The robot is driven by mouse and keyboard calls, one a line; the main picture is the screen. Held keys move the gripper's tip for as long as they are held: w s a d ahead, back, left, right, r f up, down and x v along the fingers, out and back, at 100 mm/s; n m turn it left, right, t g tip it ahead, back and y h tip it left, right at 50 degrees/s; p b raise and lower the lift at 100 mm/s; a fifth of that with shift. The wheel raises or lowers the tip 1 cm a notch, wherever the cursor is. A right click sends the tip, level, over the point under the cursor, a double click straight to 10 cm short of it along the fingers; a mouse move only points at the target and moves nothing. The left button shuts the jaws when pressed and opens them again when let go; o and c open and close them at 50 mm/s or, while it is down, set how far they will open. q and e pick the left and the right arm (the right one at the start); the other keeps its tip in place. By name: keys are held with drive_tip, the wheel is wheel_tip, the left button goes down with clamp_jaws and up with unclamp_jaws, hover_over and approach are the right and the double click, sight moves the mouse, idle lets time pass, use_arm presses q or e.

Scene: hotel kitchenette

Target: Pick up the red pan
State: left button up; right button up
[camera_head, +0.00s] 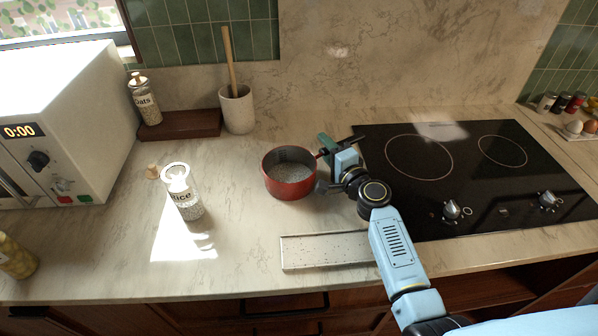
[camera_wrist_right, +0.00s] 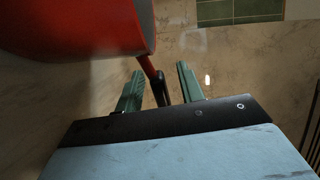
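The red pan (camera_head: 289,175) stands upright on the marble counter, left of the black cooktop, with pale grains inside. Its handle (camera_head: 324,152) points right toward my right gripper (camera_head: 329,160). In the right wrist view the pan's red side (camera_wrist_right: 75,25) fills the upper left. There the handle (camera_wrist_right: 160,88), red then black, runs between the two green fingers of my right gripper (camera_wrist_right: 159,80). A gap shows on each side of the handle, so the fingers are open around it. My left gripper is in neither view.
A rice jar (camera_head: 184,192) stands left of the pan, its cork lying beside it. A pale speckled strip (camera_head: 322,250) lies in front. The cooktop (camera_head: 465,200) is right, bare on top. A utensil crock (camera_head: 238,110) and a microwave (camera_head: 60,120) stand behind and left.

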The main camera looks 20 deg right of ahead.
clamp_jaws()
idle(1.2)
drive_tip(key=shift+r, duration=0.1)
